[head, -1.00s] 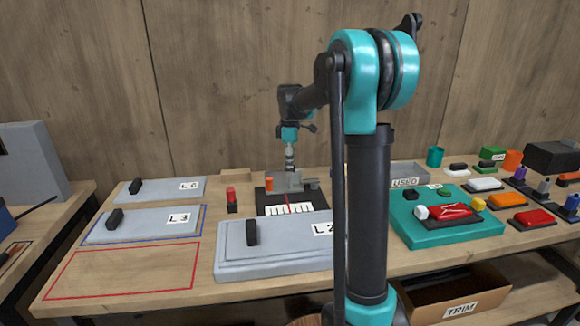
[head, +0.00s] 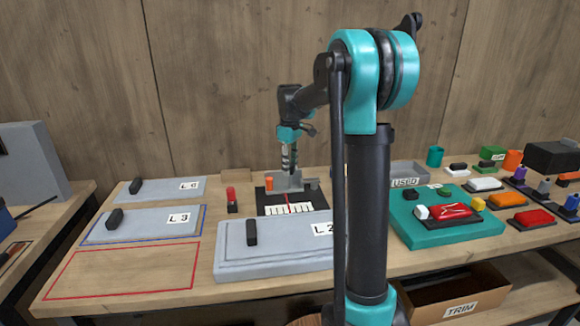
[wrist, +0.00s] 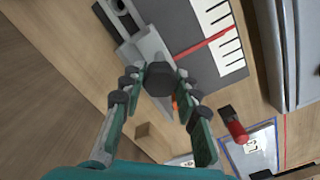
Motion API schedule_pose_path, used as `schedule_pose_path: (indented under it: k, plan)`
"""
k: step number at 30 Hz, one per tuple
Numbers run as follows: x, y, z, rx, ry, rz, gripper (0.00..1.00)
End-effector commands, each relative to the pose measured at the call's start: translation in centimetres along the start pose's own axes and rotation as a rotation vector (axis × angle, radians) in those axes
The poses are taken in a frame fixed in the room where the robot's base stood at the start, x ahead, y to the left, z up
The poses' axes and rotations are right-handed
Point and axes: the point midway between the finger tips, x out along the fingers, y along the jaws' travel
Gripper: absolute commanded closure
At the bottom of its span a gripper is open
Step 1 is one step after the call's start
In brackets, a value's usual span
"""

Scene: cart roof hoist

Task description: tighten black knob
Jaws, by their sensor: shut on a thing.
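The black knob (wrist: 159,80) sits on a grey metal fixture (wrist: 150,48) in the wrist view. My gripper (wrist: 163,90) has its two fingers on either side of the knob and is shut on it. In the head view my gripper (head: 289,168) points down over the grey fixture (head: 291,182), and the knob cannot be made out there. The fixture stands at the back edge of a black plate with a white scale and a red line (head: 287,203).
An orange cylinder (head: 268,184) stands just left of the fixture, and a red-topped black piece (head: 232,200) is farther left. Grey panels marked L 2 (head: 285,261), L 3 (head: 150,226) and L C (head: 165,187) lie around. A teal tray (head: 440,232) is at right.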

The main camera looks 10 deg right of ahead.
Motion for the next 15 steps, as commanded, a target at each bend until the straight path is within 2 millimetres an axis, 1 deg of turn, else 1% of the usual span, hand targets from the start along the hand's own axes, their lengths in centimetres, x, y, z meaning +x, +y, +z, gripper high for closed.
schedule_pose_path:
  k: [15]
  plan:
    - [-0.06, 0.03, -0.04, 0.491, 0.001, 0.001, 0.98]
